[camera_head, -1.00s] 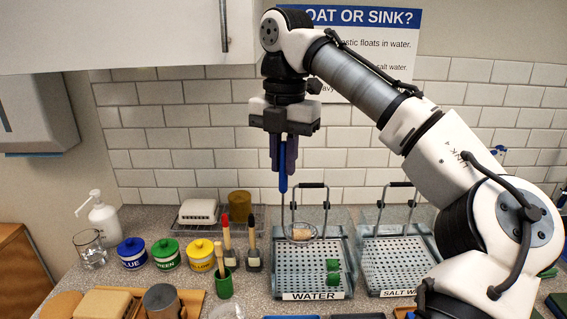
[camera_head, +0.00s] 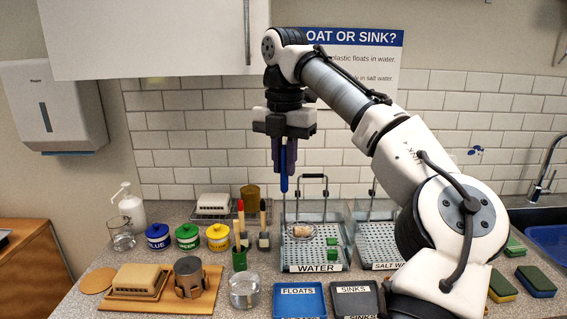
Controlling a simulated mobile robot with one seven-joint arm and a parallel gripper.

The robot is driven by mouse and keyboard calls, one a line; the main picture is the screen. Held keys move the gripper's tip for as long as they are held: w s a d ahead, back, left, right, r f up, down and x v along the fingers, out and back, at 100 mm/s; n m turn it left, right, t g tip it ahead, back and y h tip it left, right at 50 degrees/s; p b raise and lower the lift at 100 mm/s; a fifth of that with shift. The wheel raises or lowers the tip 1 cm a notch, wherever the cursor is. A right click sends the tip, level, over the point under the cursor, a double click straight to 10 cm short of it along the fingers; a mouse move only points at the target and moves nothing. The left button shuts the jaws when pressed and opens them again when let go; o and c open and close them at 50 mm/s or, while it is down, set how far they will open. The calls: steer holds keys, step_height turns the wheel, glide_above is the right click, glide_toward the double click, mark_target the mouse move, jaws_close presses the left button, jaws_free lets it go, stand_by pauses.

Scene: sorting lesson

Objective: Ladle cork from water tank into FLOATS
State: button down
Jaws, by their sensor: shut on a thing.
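My gripper (camera_head: 284,158) points down above the water tank (camera_head: 318,268) and is shut on the blue handle of a ladle (camera_head: 284,184). A round, see-through bowl at the ladle's lower end shows over the left part of the tank. The tan cork (camera_head: 300,230) sits in or over this bowl; I cannot tell if the bowl is in the water or above it. Two green blocks (camera_head: 332,241) are in the same tank. The blue FLOATS tray (camera_head: 299,306) lies on the counter in front of the tank.
The dark SINKS tray (camera_head: 354,288) lies right of FLOATS, and the salt water tank (camera_head: 382,265) stands right of the water tank. A glass dish (camera_head: 244,291) stands left of FLOATS. Paint pots, including a yellow one (camera_head: 218,237), and brushes stand left of the tank.

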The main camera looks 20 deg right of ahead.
steer(key=shift+s+a, duration=0.1)
steer(key=shift+s, duration=0.05)
glide_toward(296, 237)
steer(key=shift+w+a+f, duration=1.05)
steer(key=shift+w+f, duration=0.95)
steer(key=shift+f, duration=1.3)
steer(key=shift+s+d+f+t+y, duration=0.2)
steer(key=shift+s+d+t+y, duration=0.15)
steer(key=shift+s+t, duration=0.25)
steer(key=shift+s+d+f+t+y, duration=0.25)
steer(key=shift+s+d+t, duration=0.2)
steer(key=shift+s, duration=0.25)
steer(key=shift+s+d+f+t+y, duration=0.15)
steer(key=shift+s+d+t+y, duration=0.15)
steer(key=shift+s+t, duration=0.3)
steer(key=s+d+f+t+y+b, duration=0.2)
steer(key=s+f+t+y+b, duration=0.2)
steer(key=b, duration=1.6)
steer(key=s+d+f+t+y+b, duration=0.3)
steer(key=s+f+t+b, duration=0.3)
steer(key=b, duration=1.4)
step_height(296, 237, down, 8)
steer(key=t, duration=0.4)
steer(key=shift+d+y+b, duration=0.3)
steer(key=shift+y, duration=0.1)
steer(key=shift+s+r, duration=0.1)
steer(key=shift+s, duration=0.05)
